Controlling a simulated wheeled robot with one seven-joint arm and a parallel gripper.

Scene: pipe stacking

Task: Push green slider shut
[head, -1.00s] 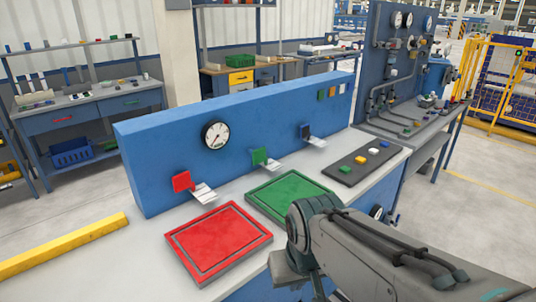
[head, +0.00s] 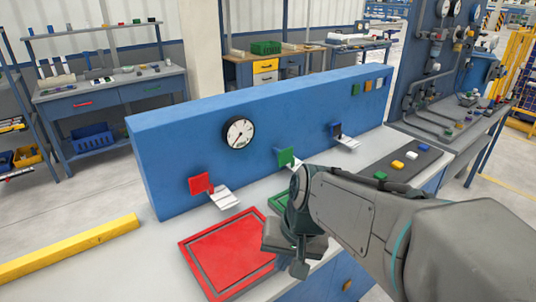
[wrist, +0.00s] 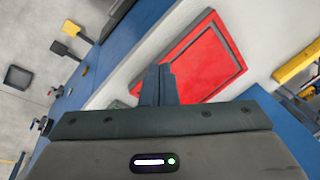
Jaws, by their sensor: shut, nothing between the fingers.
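The green slider (head: 285,157) is a green square tab on the face of the blue upright panel (head: 260,125), with a pale metal plate sticking out below it, partly behind my arm. My gripper (head: 299,270) is shut and empty, pointing down by the right edge of the red tray (head: 230,256), in front of and below the green slider. In the wrist view the closed fingers (wrist: 158,84) show against the red tray; the green slider is not visible there.
The green tray (head: 277,202) is mostly hidden behind my arm. A dark strip (head: 400,164) with small coloured blocks lies to the right. A round gauge (head: 239,132) is on the panel. A yellow bar (head: 70,250) lies at the left. The bench between red tray and panel is clear.

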